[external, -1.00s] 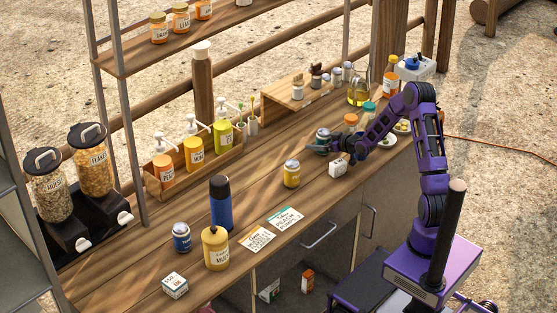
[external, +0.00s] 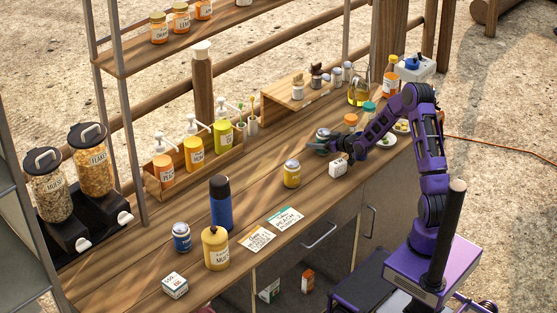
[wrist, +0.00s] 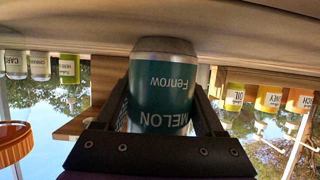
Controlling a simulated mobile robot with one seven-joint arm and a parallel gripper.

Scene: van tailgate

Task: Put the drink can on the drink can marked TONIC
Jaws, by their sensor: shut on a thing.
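My gripper (external: 318,146) is shut on a teal drink can (wrist: 163,88). In the wrist view its label reads MELON Fenrow, upside down, with a finger on either side. In the external view the held can (external: 322,133) shows just above the fingers, over the far right part of the counter. A yellow can (external: 292,174) with a silver top stands upright nearer the middle. A blue can (external: 181,237) stands upright at the near left. Their labels are too small to read, so I cannot tell which is marked TONIC.
A white box (external: 338,168) stands just below my gripper in the picture. Pump bottles (external: 194,150) stand in a wooden tray behind.

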